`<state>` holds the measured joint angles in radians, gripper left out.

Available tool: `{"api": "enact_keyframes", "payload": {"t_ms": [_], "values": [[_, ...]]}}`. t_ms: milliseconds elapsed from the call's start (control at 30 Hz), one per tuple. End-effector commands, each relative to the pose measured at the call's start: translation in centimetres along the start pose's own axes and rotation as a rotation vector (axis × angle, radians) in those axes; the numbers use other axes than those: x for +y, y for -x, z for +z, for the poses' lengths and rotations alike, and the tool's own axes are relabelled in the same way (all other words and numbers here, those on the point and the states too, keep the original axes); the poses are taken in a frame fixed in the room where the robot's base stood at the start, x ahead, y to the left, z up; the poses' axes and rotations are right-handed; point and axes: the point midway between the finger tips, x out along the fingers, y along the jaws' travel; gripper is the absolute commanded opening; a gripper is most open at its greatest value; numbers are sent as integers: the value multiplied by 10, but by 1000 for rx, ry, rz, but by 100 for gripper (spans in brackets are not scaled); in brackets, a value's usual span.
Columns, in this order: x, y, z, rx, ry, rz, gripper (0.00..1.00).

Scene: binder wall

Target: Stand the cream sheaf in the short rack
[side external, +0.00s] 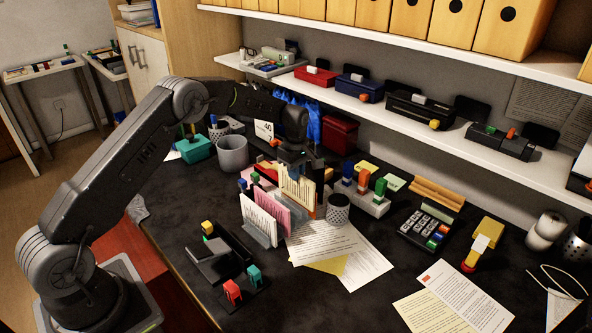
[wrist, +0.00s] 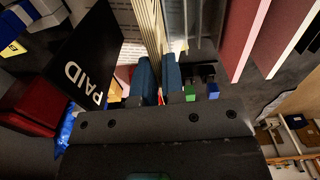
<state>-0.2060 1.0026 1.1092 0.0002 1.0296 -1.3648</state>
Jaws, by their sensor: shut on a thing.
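The cream sheaf (side external: 298,188) hangs upright from my gripper (side external: 299,163), beside a grey rack (side external: 268,240) that holds white and pink sheaves. I cannot tell for certain that this is the short rack. In the wrist view the sheaf (wrist: 148,28) is a stack of thin cream edges running up from between the two blue fingers of my gripper (wrist: 158,80). The fingers are shut on it. Clear upright plates (wrist: 197,22) show just right of it. The sheaf's lower end is partly hidden, so I cannot tell whether it touches anything.
A mesh cup (side external: 338,210) and loose printed sheets (side external: 322,242) lie close to the right of the sheaf. A stamp holder (side external: 365,196) stands behind the cup. A black PAID sign (wrist: 85,65) is left of the fingers. A shelf (side external: 400,118) overhangs the back of the desk.

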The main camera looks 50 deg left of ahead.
Motion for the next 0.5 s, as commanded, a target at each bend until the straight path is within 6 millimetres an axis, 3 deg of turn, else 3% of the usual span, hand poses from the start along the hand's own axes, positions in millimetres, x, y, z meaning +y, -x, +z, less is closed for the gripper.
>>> {"api": "enact_keyframes", "payload": {"t_ms": [500], "values": [[0, -9, 0, 0, 0, 0, 0]]}}
